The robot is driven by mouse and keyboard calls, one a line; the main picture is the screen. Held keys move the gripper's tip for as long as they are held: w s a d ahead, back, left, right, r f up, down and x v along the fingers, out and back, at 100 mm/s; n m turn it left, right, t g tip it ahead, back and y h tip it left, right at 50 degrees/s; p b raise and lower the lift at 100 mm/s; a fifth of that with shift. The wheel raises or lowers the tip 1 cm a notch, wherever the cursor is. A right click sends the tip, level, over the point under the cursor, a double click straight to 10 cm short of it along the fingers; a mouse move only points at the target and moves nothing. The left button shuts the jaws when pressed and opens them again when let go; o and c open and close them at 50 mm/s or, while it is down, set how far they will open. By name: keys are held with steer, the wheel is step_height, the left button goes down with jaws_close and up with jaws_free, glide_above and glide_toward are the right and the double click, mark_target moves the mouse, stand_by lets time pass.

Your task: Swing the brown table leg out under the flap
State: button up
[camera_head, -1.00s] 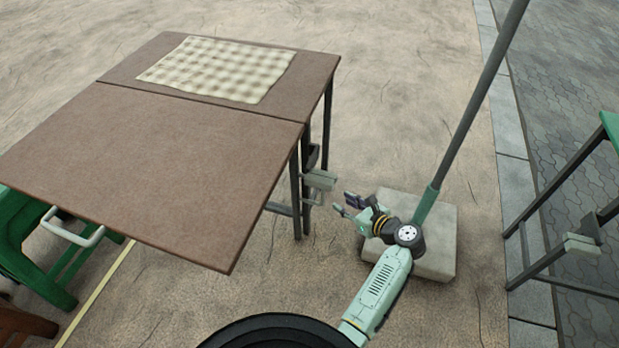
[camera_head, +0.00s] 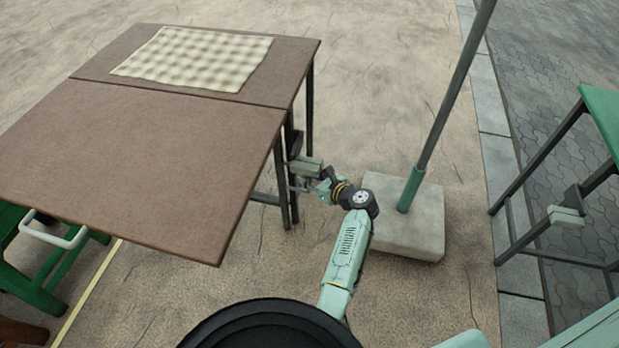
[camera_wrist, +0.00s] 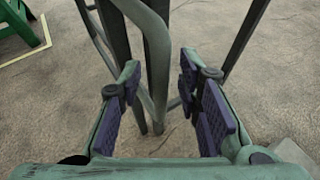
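The brown table (camera_head: 95,66) stands at the left, with its flap (camera_head: 140,145) level on the near side. Two dark legs stand close together under the table's right side, including the near leg (camera_head: 281,185). My gripper (camera_wrist: 160,88) is at these legs, below the table top. In the wrist view its fingers are open, with a curved grey-green bar (camera_wrist: 157,45) between them and dark legs (camera_wrist: 120,40) beyond. I see gaps on both sides of the bar. The fingertips are partly hidden in the head view.
A checked cloth (camera_head: 195,58) lies on the table. A pole in a pale block base (camera_head: 400,235) stands right of my arm. A green chair (camera_head: 45,265) is at the lower left. Another green-topped table (camera_head: 603,110) stands at the right.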

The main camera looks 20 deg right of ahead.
jaws_close()
stand_by(0.3)
stand_by(0.6)
